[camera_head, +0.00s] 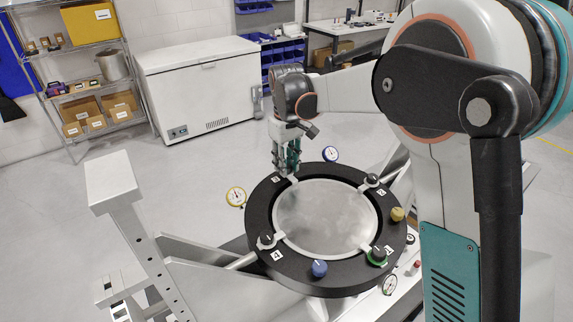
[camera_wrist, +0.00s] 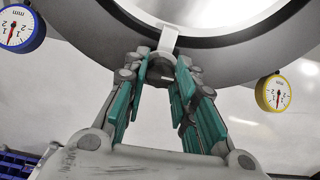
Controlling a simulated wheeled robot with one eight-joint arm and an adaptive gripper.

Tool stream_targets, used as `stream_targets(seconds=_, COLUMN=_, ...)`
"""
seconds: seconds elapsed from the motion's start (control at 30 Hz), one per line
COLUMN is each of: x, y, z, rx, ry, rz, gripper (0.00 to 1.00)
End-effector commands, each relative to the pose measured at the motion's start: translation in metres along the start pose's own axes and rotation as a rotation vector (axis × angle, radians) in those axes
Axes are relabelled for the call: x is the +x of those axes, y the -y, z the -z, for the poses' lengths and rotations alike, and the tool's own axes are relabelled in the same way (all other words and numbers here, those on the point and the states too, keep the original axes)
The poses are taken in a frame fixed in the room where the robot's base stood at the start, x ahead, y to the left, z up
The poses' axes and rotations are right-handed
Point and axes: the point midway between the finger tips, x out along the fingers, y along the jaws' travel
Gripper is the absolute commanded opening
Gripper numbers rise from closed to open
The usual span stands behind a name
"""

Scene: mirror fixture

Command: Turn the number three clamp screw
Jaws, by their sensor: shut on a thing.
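The black ring fixture (camera_head: 262,218) holds a round mirror (camera_head: 325,215). The number three clamp screw is at the ring's far left edge, by the label 3 (camera_head: 276,179); my fingers mostly hide it in the head view. My gripper (camera_head: 286,165) reaches down onto it from above. In the wrist view, the dark screw knob (camera_wrist: 160,72) sits between my teal-padded fingers (camera_wrist: 158,85), which are shut on it. A pale clamp arm (camera_wrist: 168,40) runs from the knob toward the mirror.
Other clamp screws stand at label 2 (camera_head: 372,179), label 4 (camera_head: 267,241) and label 1 (camera_head: 377,255). A blue knob (camera_head: 319,268) and a yellow knob (camera_head: 397,214) are on the ring. A yellow dial gauge (camera_head: 236,196) and a blue dial gauge (camera_head: 330,154) flank my gripper.

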Motion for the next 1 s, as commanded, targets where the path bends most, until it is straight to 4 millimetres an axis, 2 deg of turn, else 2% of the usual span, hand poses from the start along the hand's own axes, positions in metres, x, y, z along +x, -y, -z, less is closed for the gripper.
stream_targets(seconds=0.7, x=0.0, y=-0.0002, z=0.0005, rx=0.679, ry=-0.001, rz=0.0, gripper=0.01)
stream_targets(seconds=1.0, x=-0.0002, y=-0.0002, z=0.0005, rx=0.918, ry=-0.002, rz=0.0, gripper=0.01)
